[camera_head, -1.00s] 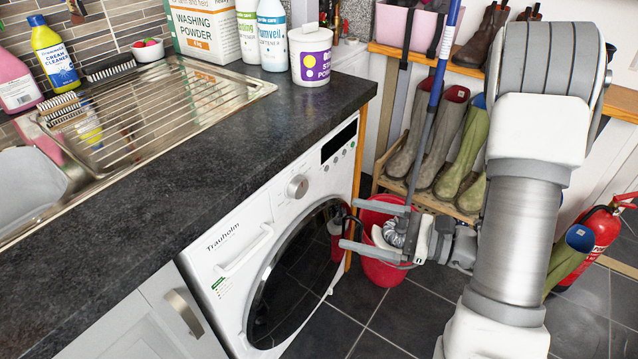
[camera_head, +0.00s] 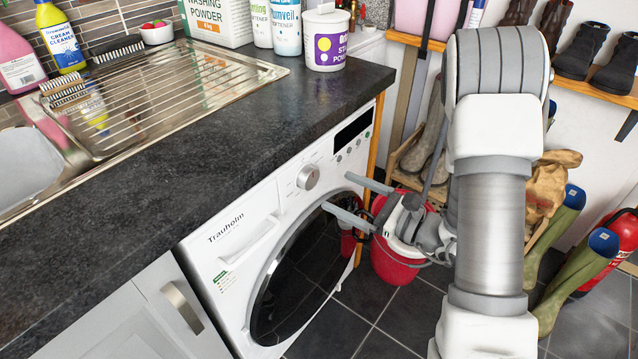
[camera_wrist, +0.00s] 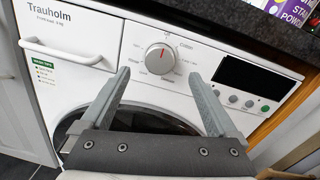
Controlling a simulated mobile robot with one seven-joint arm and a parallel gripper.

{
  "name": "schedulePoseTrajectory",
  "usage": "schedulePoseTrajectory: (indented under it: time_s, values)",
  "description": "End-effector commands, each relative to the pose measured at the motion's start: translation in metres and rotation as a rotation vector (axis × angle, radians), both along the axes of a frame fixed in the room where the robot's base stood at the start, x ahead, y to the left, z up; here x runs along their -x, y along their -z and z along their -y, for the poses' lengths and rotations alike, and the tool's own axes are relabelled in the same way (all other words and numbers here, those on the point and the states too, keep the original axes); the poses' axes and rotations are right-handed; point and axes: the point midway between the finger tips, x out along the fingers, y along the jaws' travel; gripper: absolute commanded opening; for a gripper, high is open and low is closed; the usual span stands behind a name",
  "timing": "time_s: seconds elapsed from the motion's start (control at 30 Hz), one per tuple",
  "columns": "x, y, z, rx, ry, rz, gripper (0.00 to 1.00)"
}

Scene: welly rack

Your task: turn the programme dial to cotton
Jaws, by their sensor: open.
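The white washing machine (camera_head: 245,222) stands under the dark worktop, and its round door is shut. Its programme dial (camera_head: 308,177) is a silver knob on the front panel. In the wrist view the dial (camera_wrist: 160,59) sits ahead of and between my fingertips, with a red pointer mark near its top. Labels ring it; "Cotton" (camera_wrist: 187,42) reads at its upper right. My gripper (camera_head: 336,193) is open and empty, in front of the machine and a little right of the dial. In the wrist view my gripper (camera_wrist: 158,80) shows both fingers apart, not touching the dial.
The worktop edge (camera_head: 270,150) overhangs just above the panel. A dark display (camera_wrist: 243,78) and small buttons lie right of the dial. A red bucket (camera_head: 395,262) stands on the floor behind my gripper. Wellies and a fire extinguisher (camera_head: 620,238) are at the right.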

Motion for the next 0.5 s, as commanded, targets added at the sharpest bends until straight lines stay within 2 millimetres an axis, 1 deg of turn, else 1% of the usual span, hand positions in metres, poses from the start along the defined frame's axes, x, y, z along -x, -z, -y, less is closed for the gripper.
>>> schedulePoseTrajectory:
  time_s: [0.03,0.2,0.33,0.5]
  values:
    - [-0.005,0.001,-0.011,-0.001,-0.006,0.003,0.95]
    - [-0.023,0.000,-0.035,-0.001,-0.004,0.002,0.95]
    - [-0.033,0.000,-0.048,0.000,-0.003,0.002,0.95]
    - [-0.038,0.000,-0.056,-0.001,-0.001,0.000,0.95]
